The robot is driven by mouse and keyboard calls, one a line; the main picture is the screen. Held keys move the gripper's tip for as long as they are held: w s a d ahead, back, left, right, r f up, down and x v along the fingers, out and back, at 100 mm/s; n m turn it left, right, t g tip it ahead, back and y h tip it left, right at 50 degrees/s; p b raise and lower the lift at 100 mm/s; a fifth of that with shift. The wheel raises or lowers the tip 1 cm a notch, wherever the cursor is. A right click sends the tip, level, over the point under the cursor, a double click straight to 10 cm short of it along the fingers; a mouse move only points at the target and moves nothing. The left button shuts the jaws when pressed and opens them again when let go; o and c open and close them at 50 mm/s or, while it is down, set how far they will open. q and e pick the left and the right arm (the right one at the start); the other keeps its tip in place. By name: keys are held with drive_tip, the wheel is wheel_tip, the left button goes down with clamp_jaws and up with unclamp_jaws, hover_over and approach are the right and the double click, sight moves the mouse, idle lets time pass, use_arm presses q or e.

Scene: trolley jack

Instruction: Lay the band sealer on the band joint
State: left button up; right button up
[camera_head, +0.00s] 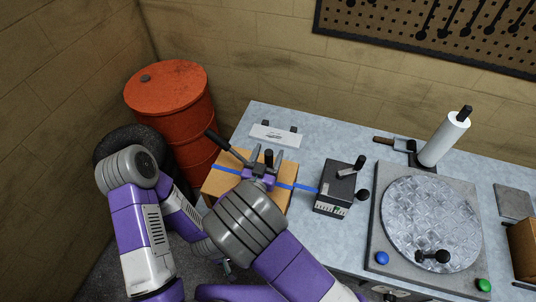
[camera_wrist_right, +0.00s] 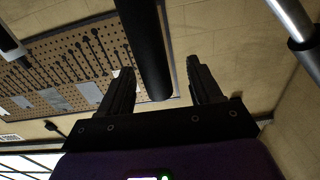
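The cardboard box (camera_head: 225,182) sits at the left end of the grey table with a blue band (camera_head: 228,170) across it. My right gripper (camera_head: 262,160) is above the box, its two fingers apart. A black upright handle (camera_head: 268,157) stands between them, and it shows as a thick black cylinder (camera_wrist_right: 148,50) in the right wrist view, with a gap to the right finger. A long black lever (camera_head: 226,147) slants up left beside the gripper. I cannot tell whether handle and lever belong to the band sealer. The band joint is hidden or too small.
A black device (camera_head: 333,188) with a lever stands right of the box, where the blue band ends. A round metal turntable (camera_head: 430,222), a white roll (camera_head: 444,138) and a white card (camera_head: 273,135) are on the table. An orange drum (camera_head: 170,98) stands behind left.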

drive_tip(key=shift+f, duration=0.3)
drive_tip(key=v, duration=0.7)
drive_tip(key=shift+s+r+b, duration=0.2)
drive_tip(key=shift+s+b, duration=0.1)
drive_tip(key=shift+b, duration=0.05)
